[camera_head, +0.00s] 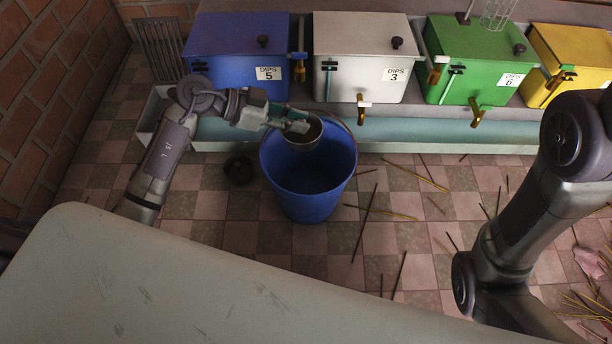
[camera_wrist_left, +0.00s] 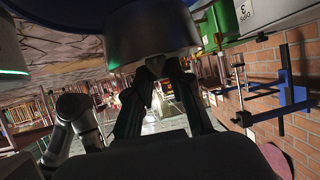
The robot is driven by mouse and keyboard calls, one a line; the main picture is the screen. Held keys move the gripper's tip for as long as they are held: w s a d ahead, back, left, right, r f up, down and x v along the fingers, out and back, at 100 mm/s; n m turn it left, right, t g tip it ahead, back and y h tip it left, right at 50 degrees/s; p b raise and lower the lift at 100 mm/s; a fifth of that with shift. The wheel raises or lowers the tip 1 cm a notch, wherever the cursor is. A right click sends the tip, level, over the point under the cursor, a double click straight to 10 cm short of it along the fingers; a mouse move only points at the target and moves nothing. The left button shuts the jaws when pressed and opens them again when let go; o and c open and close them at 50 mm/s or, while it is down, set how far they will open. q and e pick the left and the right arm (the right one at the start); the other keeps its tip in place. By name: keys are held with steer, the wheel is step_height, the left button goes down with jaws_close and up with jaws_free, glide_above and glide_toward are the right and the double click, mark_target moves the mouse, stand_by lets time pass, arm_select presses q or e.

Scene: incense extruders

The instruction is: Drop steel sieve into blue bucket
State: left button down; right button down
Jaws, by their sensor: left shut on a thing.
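The steel sieve (camera_head: 303,139) is a round grey metal cup. My left gripper (camera_head: 293,122) is shut on its edge and holds it over the back part of the blue bucket's opening. The blue bucket (camera_head: 308,200) stands upright and open on the tiled floor. In the left wrist view the sieve (camera_wrist_left: 150,35) fills the top middle, between and beyond the tips of my left gripper (camera_wrist_left: 155,68). The sieve hides part of the bucket's back rim. My right arm comes in at the right of the head view, but its gripper is out of the picture.
Behind the bucket, a blue box (camera_head: 225,50), a white box (camera_head: 350,70), a green box (camera_head: 465,70) and a yellow box (camera_head: 580,60) stand in a row with taps. A dark round object (camera_head: 239,169) lies left of the bucket. Thin sticks litter the floor at right.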

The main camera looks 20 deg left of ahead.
arm_select(q)
steer(key=c, duration=1)
jaws_free()
steer(key=shift+o, duration=0.2)
steer(key=v, duration=1.2)
